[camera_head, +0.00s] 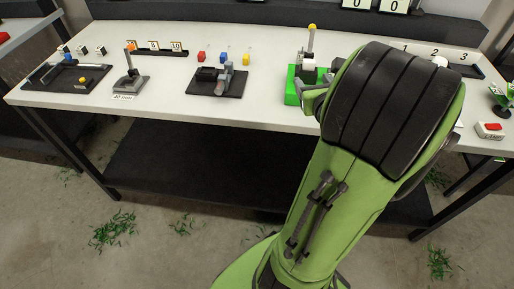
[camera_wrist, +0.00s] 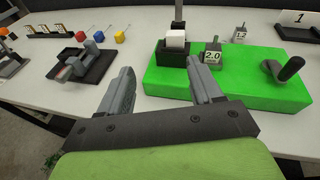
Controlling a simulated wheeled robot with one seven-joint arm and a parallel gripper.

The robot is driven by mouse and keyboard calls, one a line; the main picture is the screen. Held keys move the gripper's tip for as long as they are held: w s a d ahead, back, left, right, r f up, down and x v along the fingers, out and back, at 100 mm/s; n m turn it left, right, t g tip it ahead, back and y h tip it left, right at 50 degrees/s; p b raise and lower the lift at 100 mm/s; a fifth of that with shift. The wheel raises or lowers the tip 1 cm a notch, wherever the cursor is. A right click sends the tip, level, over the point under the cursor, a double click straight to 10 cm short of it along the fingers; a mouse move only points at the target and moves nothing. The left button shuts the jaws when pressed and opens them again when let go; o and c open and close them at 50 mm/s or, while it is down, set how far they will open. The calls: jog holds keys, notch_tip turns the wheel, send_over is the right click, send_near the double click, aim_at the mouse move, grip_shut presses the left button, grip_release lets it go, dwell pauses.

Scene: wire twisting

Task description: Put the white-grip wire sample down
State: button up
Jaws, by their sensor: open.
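A white block (camera_wrist: 176,40), which looks like the white grip of the wire sample, sits in a black holder (camera_wrist: 172,56) on a green base (camera_wrist: 222,90) in the wrist view. It also shows in the head view (camera_head: 309,65), below a post with a yellow ball. Any wire is too small to tell. My gripper (camera_wrist: 160,68) is open, with nothing visible between its fingers. Its fingers are in front of the green base's left end, apart from the white block in the picture. In the head view my arm hides most of the gripper and part of the green base.
Red (camera_head: 201,57), blue (camera_head: 224,57) and yellow (camera_head: 246,59) blocks stand behind a black fixture (camera_head: 216,82) to the left. A crank (camera_wrist: 288,69) rises on the base's right side, and a 2.0 tag (camera_wrist: 212,57) is behind.

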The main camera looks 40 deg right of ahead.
jog(key=w+a+f+n+g+y, duration=0.15)
jog(key=a+n+y, duration=0.25)
jog(key=a+n, duration=0.9)
jog(key=w+a+n+g+y, duration=0.2)
jog(key=a+n+y, duration=0.3)
jog(key=a+n, duration=0.75)
jog(key=s+a+n+g, duration=0.1)
jog(key=s+a+n, duration=0.2)
jog(key=s+n, duration=0.3)
jog(key=s+a+n+g, duration=0.2)
jog(key=s+n, duration=0.4)
jog(key=n, duration=0.4)
jog(key=shift+s+a+f, duration=0.15)
jog(key=shift+s+a, duration=0.25)
jog(key=shift+a, duration=0.05)
